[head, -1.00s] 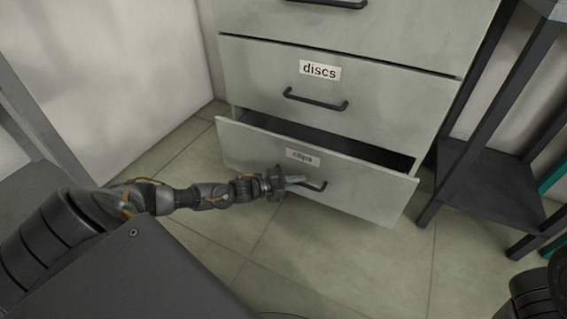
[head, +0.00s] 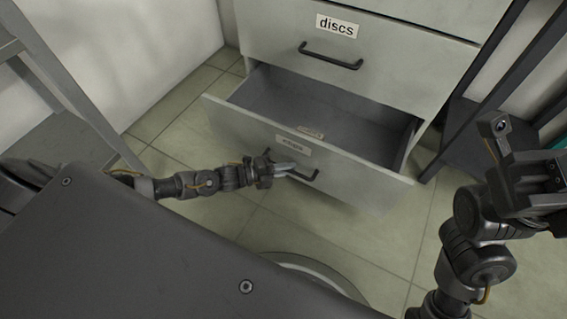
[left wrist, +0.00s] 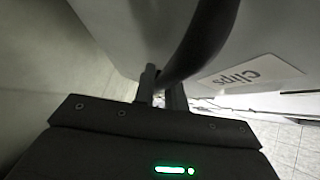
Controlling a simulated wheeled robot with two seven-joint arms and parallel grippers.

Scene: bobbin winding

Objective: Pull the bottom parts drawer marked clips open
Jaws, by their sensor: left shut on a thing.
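The bottom drawer marked clips (head: 350,178) stands well out from the cabinet, and its inside shows in the head view. A small tan-labelled item (head: 311,132) lies in it near the front; I cannot tell what it is. My left gripper (head: 283,169) is shut on the drawer's dark bar handle (head: 305,176). In the left wrist view the handle (left wrist: 205,40) passes between the fingers (left wrist: 163,92), beside the clips label (left wrist: 248,73). My right arm shows at the right of the head view; its gripper (head: 540,195) is partly cut off by the edge.
The discs drawer (head: 390,65) above is closed. A dark shelf stand (head: 455,140) is close to the cabinet's right side. A grey shelf frame (head: 60,90) stands at the left.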

